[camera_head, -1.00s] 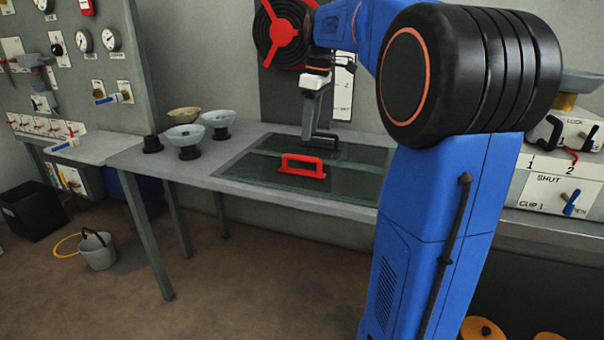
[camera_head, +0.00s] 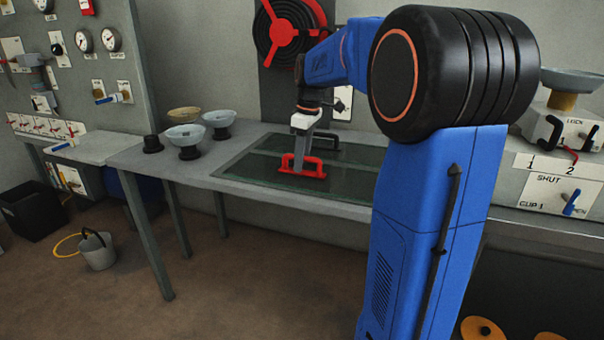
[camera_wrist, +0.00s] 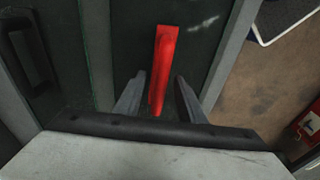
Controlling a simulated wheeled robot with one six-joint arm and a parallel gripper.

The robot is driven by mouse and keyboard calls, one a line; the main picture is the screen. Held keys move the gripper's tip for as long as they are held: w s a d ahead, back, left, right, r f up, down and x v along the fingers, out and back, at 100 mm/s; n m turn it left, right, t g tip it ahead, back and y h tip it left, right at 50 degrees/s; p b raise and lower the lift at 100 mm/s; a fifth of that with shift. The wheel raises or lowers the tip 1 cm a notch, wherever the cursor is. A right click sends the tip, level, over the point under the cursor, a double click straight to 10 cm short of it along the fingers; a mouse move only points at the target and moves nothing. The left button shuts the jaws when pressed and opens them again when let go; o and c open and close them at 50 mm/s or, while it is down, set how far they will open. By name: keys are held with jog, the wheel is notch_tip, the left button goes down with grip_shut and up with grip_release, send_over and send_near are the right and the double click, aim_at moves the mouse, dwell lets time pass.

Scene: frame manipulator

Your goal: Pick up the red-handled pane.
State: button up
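The red handle (camera_head: 315,171) stands up from a dark glass pane (camera_head: 262,172) lying flat on the grey bench. In the wrist view the red handle (camera_wrist: 164,60) lies between the two fingers of my gripper (camera_wrist: 160,77), with a gap visible on each side. My gripper (camera_head: 299,168) is open, pointing down at the handle in the head view and covering part of it. I cannot tell exactly how far down the fingers reach.
A black handle (camera_head: 324,141) stands just behind, on the rear glass; it also shows at the left of the wrist view (camera_wrist: 34,55). Several bowls, one of them grey (camera_head: 185,136), stand on the bench's left. A bucket (camera_head: 97,250) is on the floor.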

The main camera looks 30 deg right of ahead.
grip_shut()
dwell(1.4)
